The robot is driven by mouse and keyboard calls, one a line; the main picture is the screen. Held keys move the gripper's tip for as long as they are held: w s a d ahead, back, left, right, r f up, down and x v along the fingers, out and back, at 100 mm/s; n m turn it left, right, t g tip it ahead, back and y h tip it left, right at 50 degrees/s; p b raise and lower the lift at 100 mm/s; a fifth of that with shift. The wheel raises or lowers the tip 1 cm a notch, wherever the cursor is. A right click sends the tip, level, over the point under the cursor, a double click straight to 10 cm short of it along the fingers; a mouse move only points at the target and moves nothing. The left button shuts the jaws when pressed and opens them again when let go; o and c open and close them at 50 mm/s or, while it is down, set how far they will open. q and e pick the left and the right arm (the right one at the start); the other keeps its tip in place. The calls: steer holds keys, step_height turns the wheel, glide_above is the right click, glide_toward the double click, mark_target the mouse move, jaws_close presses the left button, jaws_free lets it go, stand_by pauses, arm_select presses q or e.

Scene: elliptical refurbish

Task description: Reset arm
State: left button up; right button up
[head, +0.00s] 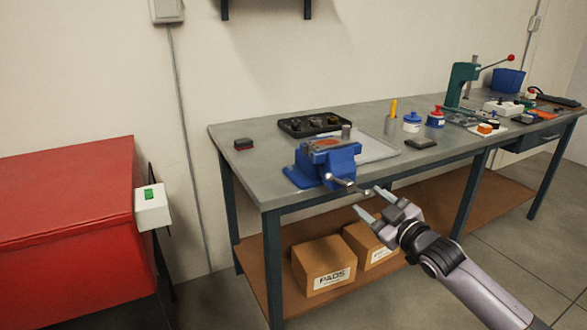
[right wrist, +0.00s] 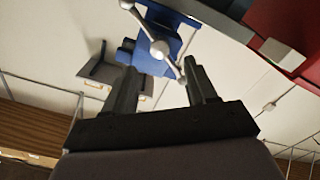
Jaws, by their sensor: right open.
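My right gripper (head: 366,203) is open and empty, in front of the workbench's front edge, below and right of the blue vise (head: 318,165). In the right wrist view, the two fingers of my right gripper (right wrist: 160,85) stand apart. The vise's metal screw and handle (right wrist: 150,32) show beyond the fingertips; whether the handle touches a finger I cannot tell. In the head view the handle (head: 347,184) sticks out from the bench front near the fingertips. My left gripper is in neither view.
The grey workbench (head: 250,186) has a lower shelf (head: 247,263) with cardboard boxes (head: 323,266). On top are a black tray (head: 290,125), bottles (head: 412,122) and a green press (head: 461,83). A red cabinet (head: 70,215) with a white switch box (head: 153,208) stands left. Floor between them is clear.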

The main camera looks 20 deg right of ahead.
steer(key=s+a+f+m+g+p, duration=0.1)
steer(key=s+a+f+g, duration=0.1)
steer(key=s+a+f, duration=0.4)
steer(key=s+a+f+m+g+p, duration=0.1)
steer(key=s+a+f+g+p, duration=0.1)
steer(key=s+a+f, duration=0.5)
steer(key=s+a+f+m+g+p, duration=0.1)
steer(key=s+a+f, duration=0.2)
steer(key=s, duration=0.3)
steer(key=s+a+f+m+g+p, duration=0.1)
steer(key=s+a+f+m+g, duration=0.1)
steer(key=s+f, duration=0.3)
steer(key=shift+s+a+f+g+y, duration=0.25)
steer(key=shift+s+a, duration=0.5)
steer(key=shift+s, duration=0.5)
